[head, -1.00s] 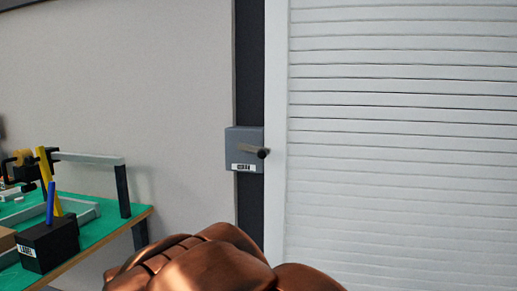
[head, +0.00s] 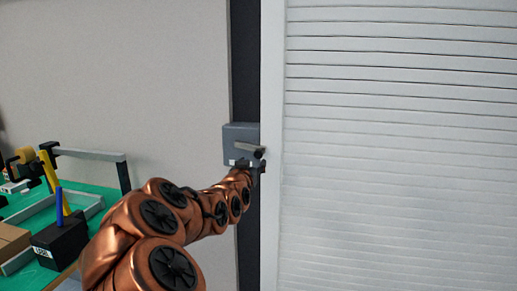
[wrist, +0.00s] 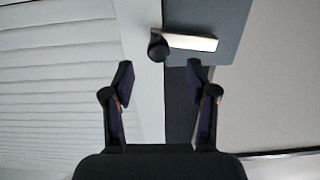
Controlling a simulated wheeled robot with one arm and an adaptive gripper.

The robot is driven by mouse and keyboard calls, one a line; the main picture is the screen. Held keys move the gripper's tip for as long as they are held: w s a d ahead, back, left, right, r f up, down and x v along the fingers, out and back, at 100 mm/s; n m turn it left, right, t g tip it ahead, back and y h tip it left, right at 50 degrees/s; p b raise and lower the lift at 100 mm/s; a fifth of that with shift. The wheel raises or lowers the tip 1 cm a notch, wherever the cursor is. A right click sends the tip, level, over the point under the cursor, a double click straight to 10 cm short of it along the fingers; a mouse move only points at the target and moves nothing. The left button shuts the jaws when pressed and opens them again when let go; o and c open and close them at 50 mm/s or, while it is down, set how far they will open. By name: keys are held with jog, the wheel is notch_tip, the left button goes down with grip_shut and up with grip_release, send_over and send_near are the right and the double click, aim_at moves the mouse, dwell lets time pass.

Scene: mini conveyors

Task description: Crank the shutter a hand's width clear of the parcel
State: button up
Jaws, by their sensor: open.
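The white slatted shutter (head: 400,150) fills the right of the head view; its lower edge is out of frame. A grey crank box (head: 236,132) is mounted on the dark post left of the shutter frame. Its crank arm (head: 232,146) points right and ends in a dark knob (head: 259,153). My gripper (head: 255,166) is just below the knob. In the wrist view my gripper (wrist: 160,80) is open and empty, with the knob (wrist: 158,49) just beyond the fingertips, roughly between them. No parcel is in view.
A green-topped workbench (head: 95,195) stands at the left with a black box (head: 58,243) holding pens, a tape dispenser (head: 24,157) and a cardboard box (head: 10,240). The wall (head: 130,70) between bench and post is bare.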

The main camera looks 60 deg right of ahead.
aim_at(258, 156)
jog(key=shift+d+r, duration=0.25)
jog(key=shift+d, duration=0.3)
jog(key=shift+p+x, duration=0.65)
jog(key=shift+x, duration=2.85)
grip_shut()
